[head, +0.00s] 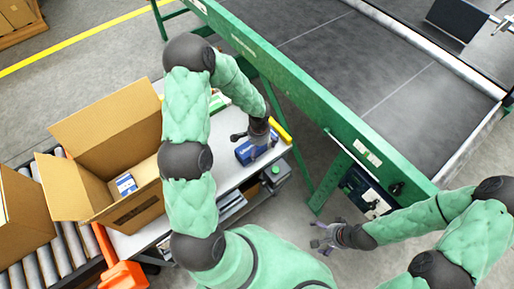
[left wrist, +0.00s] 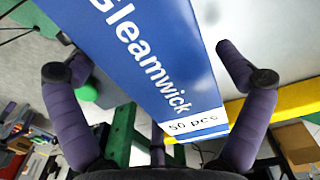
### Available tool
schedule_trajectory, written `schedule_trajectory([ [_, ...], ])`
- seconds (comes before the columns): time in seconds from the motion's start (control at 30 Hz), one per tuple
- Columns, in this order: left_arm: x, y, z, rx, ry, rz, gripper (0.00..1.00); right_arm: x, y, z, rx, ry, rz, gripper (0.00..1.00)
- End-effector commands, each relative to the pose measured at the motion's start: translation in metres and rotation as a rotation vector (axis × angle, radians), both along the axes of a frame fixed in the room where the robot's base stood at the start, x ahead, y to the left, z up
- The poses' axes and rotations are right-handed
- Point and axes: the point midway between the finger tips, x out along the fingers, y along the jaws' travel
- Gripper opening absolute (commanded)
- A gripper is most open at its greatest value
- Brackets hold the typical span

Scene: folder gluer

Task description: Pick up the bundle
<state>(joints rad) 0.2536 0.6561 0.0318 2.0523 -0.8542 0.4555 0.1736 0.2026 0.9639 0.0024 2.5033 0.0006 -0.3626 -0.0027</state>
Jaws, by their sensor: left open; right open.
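The bundle (left wrist: 150,60) is blue with white lettering "Gleamwick" and a white "50 pcs" label; it fills the middle of the left wrist view. In the head view the blue bundle (head: 246,154) lies on the light worktable, partly hidden by my left gripper (head: 250,137). In the left wrist view my left gripper (left wrist: 158,75) is open, with one finger on each side of the bundle and a visible gap on both sides. I cannot tell whether anything touches it. My right gripper (head: 322,240) is open and empty over the floor, below the green machine.
A roller conveyor (head: 62,245) and another box (head: 22,218) are further left. The green-framed machine (head: 330,110) borders the right. A yellow bar (head: 280,130) lies beside the bundle.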

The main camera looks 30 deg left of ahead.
Motion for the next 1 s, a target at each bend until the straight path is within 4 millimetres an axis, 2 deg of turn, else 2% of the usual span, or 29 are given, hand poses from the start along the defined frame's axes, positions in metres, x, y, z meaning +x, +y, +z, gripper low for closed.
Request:
schedule_trajectory([
  [0.07, 0.000, 0.000, -0.007, -0.001, 0.000, 0.000, 1.00, 0.000, 0.000, -0.005, 0.000, 0.000, 0.000, 1.00],
  [0.27, 0.000, 0.000, -0.006, -0.001, -0.002, 0.000, 1.00, 0.000, 0.000, -0.003, 0.000, 0.000, 0.000, 1.00],
  [0.37, 0.000, 0.000, -0.006, -0.001, -0.002, 0.000, 0.77, 0.000, 0.000, -0.003, 0.000, 0.000, 0.000, 1.00],
  [0.5, 0.000, 0.000, -0.006, -0.001, -0.002, 0.000, 0.38, 0.000, 0.000, -0.003, 0.000, 0.000, 0.000, 1.00],
  [0.53, 0.000, 0.000, -0.006, -0.001, -0.002, 0.000, 0.35, 0.000, 0.000, -0.003, 0.000, 0.000, 0.000, 1.00],
  [0.83, 0.000, 0.000, -0.004, -0.001, -0.002, 0.000, 0.35, 0.000, 0.000, -0.002, 0.000, 0.000, 0.000, 1.00],
  [1.0, 0.001, 0.000, 0.005, 0.001, -0.004, 0.000, 0.35, 0.000, 0.000, 0.005, 0.000, 0.000, 0.000, 1.00],
])
